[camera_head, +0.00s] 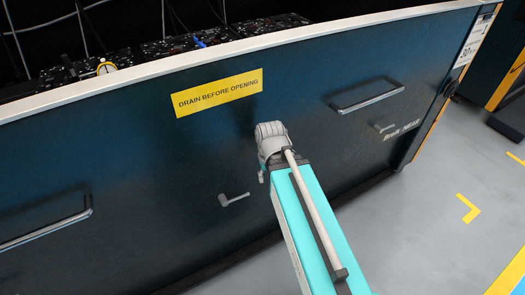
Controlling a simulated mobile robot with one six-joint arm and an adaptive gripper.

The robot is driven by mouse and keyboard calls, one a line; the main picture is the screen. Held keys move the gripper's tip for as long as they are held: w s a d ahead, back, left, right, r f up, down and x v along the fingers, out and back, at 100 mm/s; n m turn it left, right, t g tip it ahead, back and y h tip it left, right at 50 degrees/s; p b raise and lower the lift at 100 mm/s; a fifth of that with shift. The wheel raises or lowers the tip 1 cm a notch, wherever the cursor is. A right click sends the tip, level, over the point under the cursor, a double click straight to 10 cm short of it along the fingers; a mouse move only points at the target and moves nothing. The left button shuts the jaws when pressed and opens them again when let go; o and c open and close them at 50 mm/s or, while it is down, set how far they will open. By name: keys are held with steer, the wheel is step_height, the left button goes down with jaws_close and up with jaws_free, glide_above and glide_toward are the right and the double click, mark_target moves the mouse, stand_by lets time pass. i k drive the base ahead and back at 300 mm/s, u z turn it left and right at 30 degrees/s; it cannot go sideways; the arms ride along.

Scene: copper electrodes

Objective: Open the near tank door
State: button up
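The dark blue front panel of the near tank (160,160) fills most of the view, with lettering that ends in "NEAR" at its right. It stands upright and looks closed. A long bar handle (368,97) is at its upper right, and another (45,231) is at the left. A small L-shaped lever (233,200) sits low in the middle, and a similar one (385,127) is at the right. My teal arm reaches up from the bottom to a grey joint in front of the panel. My gripper's fingers do not show; the arm seems to hide them.
A yellow "DRAIN BEFORE OPENING" sign (217,93) is on the panel. A pale rim (150,68) runs along the tank top, with dark clutter and cables behind. The grey floor (430,235) at right is clear, with yellow markings (467,209). Another dark unit stands at far right.

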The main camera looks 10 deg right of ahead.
mark_target(103, 176)
steer(key=u, duration=0.2)
steer(key=k, duration=0.55)
steer(key=u, duration=0.55)
steer(key=k, duration=0.8)
steer(key=i, duration=0.95)
steer(key=u, duration=0.4)
